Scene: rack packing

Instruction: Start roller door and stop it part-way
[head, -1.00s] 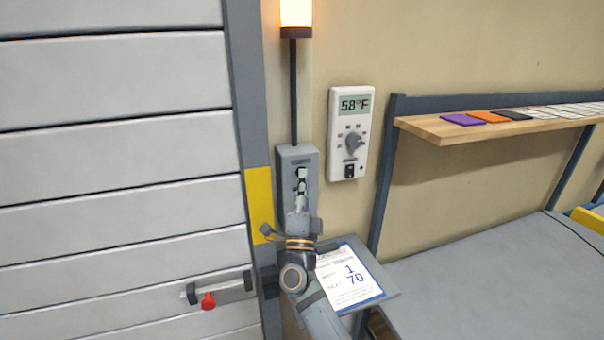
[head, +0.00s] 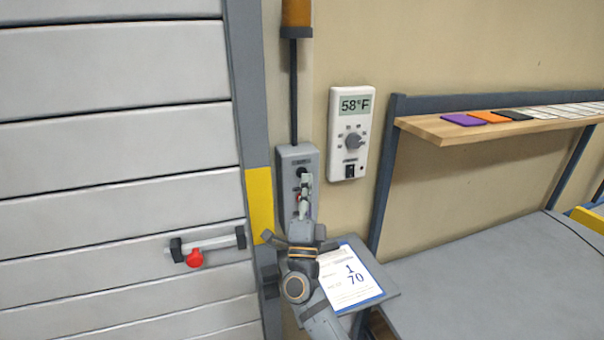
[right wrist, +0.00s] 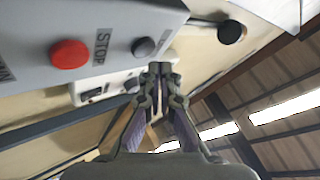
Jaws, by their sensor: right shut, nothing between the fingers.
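The grey slatted roller door (head: 110,155) fills the left of the head view, with a bar handle (head: 215,242) and red knob (head: 195,258) low on it. The grey control box (head: 285,158) is on the wall right of the door frame. In the right wrist view it shows a red STOP button (right wrist: 70,54) and a dark button (right wrist: 143,47). My right gripper (head: 305,180) is shut and empty in front of the box. Its fingertips (right wrist: 160,68) are close to the dark button; I cannot tell whether they touch the box. My left gripper is out of view.
An amber lamp (head: 296,14) above the box is unlit. A thermostat (head: 349,132) reading 58°F hangs to the right. A clipboard sheet (head: 350,278) sits just below, beside my right arm. A shelf (head: 440,130) and grey table (head: 480,285) are at right.

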